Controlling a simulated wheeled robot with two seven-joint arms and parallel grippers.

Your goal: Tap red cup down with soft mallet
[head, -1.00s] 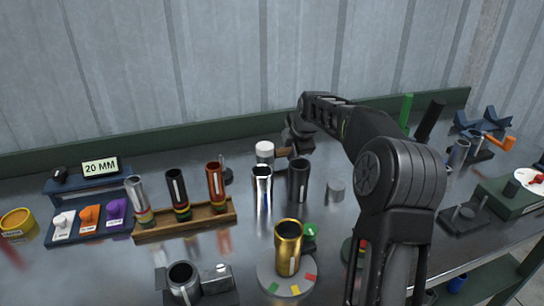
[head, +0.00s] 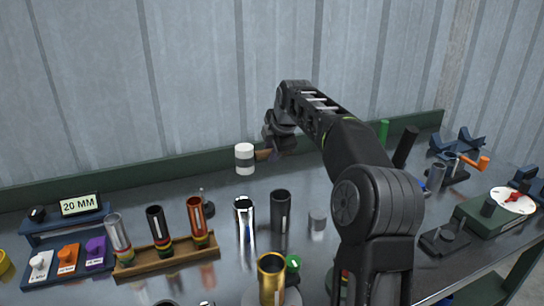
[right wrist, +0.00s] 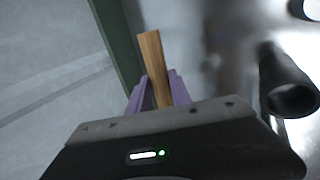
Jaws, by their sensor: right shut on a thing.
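The mallet has a white head with a dark band (head: 244,159) and a wooden handle (head: 263,154). My right gripper (head: 272,146) is shut on the handle and holds the mallet up near the back wall. The handle also shows between purple fingers in the right wrist view (right wrist: 153,66); the head is out of sight there. A red-orange metal cylinder (head: 197,216), the reddest cup-like thing I see, stands upright in a wooden rack, with coloured bands at its foot. The mallet is apart from it, up and to the right. My left gripper is not in view.
Silver (head: 117,234) and black (head: 157,226) cylinders share the rack (head: 170,255). Chrome (head: 244,217) and dark (head: 281,210) tubes stand to its right. A gold cup (head: 270,278) is at the front. A "20 MM" display (head: 80,205) stands left.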

